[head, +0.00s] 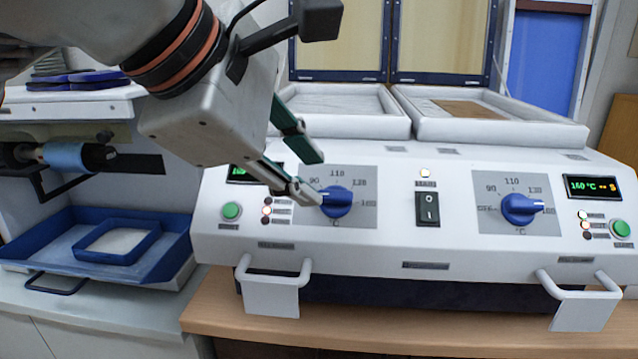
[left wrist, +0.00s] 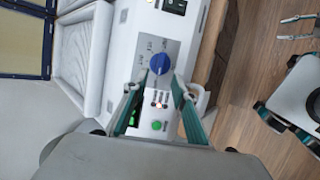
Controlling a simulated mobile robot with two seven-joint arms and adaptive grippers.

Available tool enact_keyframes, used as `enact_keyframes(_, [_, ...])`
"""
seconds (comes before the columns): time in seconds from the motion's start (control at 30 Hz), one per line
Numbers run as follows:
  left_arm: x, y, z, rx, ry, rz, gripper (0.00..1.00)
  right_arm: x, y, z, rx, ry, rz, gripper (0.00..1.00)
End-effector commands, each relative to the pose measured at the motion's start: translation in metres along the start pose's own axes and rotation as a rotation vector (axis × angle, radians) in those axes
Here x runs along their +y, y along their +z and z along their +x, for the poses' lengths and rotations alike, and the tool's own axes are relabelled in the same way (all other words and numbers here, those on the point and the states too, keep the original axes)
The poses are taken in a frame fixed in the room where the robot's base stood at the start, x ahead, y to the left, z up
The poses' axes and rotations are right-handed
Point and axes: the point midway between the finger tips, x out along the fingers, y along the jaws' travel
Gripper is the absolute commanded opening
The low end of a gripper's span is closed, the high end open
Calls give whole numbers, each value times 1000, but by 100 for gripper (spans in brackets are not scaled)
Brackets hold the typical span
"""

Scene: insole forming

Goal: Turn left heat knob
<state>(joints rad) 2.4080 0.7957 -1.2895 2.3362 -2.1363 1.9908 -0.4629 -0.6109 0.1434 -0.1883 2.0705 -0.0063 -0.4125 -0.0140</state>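The left heat knob (head: 338,201) is a blue dial on a grey scale plate at the left of the white machine's front. It also shows in the left wrist view (left wrist: 160,64). My left gripper (head: 311,175) is open, its two fingers apart, and holds nothing. In the head view its lower fingertip is at the knob's left side; whether it touches cannot be told. In the left wrist view the knob lies just beyond the gap between the fingertips. My right gripper (left wrist: 298,28) appears only at the right edge of the left wrist view, its fingers apart.
A second blue knob (head: 520,208) sits on the right, its pointer toward the high end. A black power switch (head: 428,209) is between the knobs. A green button (head: 231,211) is left of the left knob. White handles (head: 274,276) stick out below. A blue tray (head: 40,262) stands left.

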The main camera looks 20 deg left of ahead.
Motion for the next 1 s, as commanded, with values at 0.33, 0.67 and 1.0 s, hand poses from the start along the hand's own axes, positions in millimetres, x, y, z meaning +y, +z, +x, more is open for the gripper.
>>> enact_keyframes(0.33, [1,0,-55,-1,2,-1,27,0,1,0,-1,0,1,40])
enact_keyframes(0.67, [0,0,-62,1,-1,-1,27,0,1,0,-2,0,1,40])
enact_keyframes(1.0, [0,0,-62,1,0,-1,27,0,1,0,-2,0,1,40])
